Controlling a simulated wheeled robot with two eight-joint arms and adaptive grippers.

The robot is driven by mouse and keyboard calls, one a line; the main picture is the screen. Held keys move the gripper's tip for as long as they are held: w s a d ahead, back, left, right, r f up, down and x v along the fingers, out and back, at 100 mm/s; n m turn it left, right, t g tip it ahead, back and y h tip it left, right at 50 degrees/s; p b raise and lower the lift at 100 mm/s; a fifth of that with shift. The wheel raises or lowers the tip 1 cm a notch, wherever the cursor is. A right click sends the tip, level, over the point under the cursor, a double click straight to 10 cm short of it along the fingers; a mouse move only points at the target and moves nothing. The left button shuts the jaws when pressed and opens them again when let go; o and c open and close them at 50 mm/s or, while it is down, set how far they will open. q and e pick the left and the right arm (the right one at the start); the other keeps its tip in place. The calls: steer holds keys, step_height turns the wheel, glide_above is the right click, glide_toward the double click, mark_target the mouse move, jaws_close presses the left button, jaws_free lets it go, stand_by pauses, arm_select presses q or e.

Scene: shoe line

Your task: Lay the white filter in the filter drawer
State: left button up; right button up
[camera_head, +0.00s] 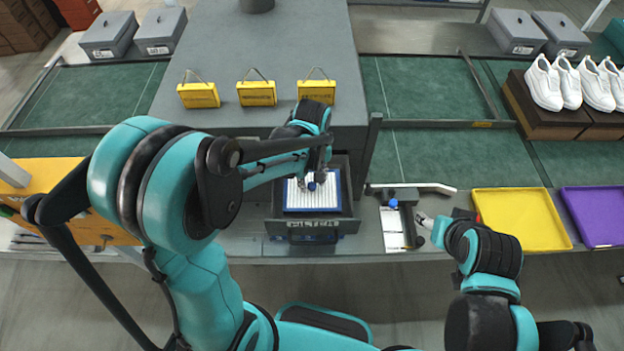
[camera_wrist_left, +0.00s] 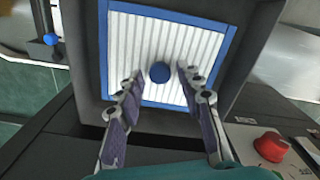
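The white filter (camera_head: 297,199) has white pleats, a blue frame and a blue knob. It lies flat in the dark filter drawer (camera_head: 349,226), which is pulled out of the grey machine. The filter (camera_wrist_left: 130,45) also shows in the left wrist view, framed by the drawer walls (camera_wrist_left: 83,50). My left gripper (camera_head: 312,184) is just above the filter. Its fingers (camera_wrist_left: 160,95) are spread on either side of the blue knob (camera_wrist_left: 160,72), with gaps to it. My right gripper (camera_head: 424,222) is low to the right of the drawer; its finger opening is too small to judge.
A small stand with a blue knob (camera_head: 393,203) is beside my right gripper. A yellow tray (camera_head: 520,218) and a purple tray (camera_head: 600,215) lie to the right. Yellow tags (camera_head: 256,93) stand on the machine (camera_head: 256,50). A red knob (camera_wrist_left: 271,147) shows beside the drawer.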

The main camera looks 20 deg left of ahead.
arm_select(q)
steer(key=shift+r, duration=0.1)
step_height(320, 180, up, 12)
stand_by(0.6)
